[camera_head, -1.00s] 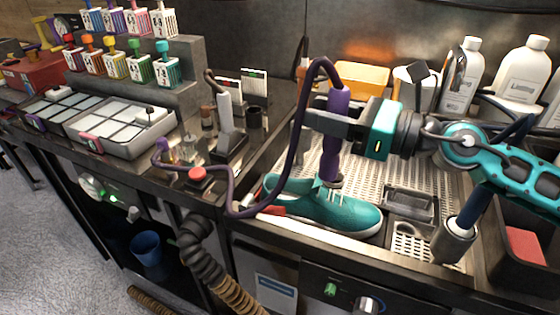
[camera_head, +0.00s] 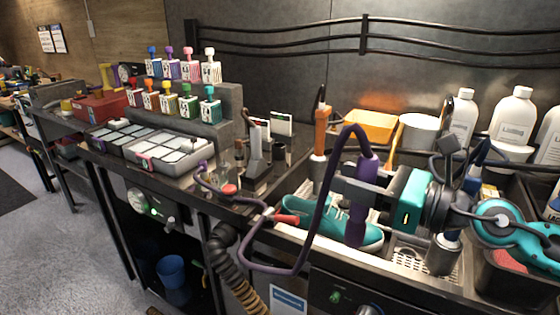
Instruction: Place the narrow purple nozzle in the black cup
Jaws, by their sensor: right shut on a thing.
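My right gripper (camera_head: 352,192) is shut on a purple nozzle (camera_head: 357,228) with a long dark purple hose (camera_head: 322,190). The nozzle is held near upright in front of the teal sneaker (camera_head: 303,219) and hides part of it. I cannot tell whether its lower end touches the shoe. A small black cup (camera_head: 279,151) stands on the counter to the left, behind the right-hand side of a grey upright tool (camera_head: 254,142). The cup is well apart from the nozzle, and its inside is too small to make out. My left gripper is not in view.
The hose loops over the counter's front edge beside a red-tipped tool (camera_head: 286,218). An orange-handled tool (camera_head: 321,130), an orange bin (camera_head: 371,126) and white bottles (camera_head: 513,114) stand behind the sink. Trays (camera_head: 172,158) and small colourful bottles (camera_head: 171,104) fill the left.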

